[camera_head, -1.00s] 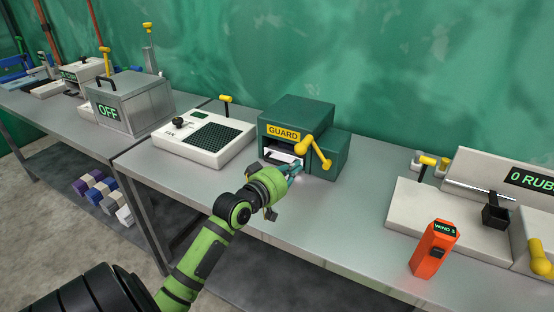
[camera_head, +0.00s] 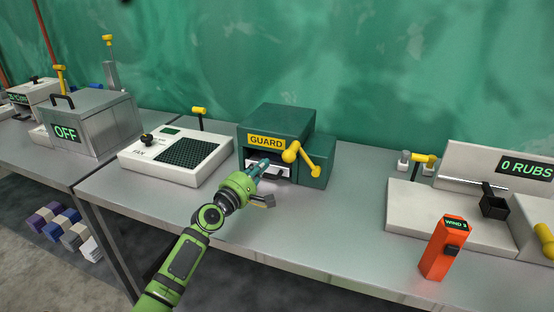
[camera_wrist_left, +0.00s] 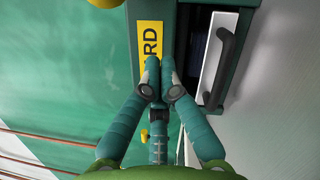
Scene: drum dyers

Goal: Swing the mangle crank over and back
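The mangle is a dark green box (camera_head: 290,120) with a yellow GUARD label, standing on the metal bench. Its yellow crank (camera_head: 315,166) is on the front right, with the arm slanting down to the right from the round hub. A white flap with a dark handle (camera_wrist_left: 216,65) sits in the opening below the label. My left gripper (camera_head: 263,163) is in front of that opening, left of the crank and apart from it. In the left wrist view its fingertips (camera_wrist_left: 160,70) are together, with nothing visible between them. My right gripper is not in view.
A white panel box (camera_head: 178,155) stands left of the mangle, and a grey OFF box (camera_head: 95,125) further left. An orange WIND device (camera_head: 443,248) and a white rubbing machine (camera_head: 440,215) stand to the right. The bench before the mangle is clear.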

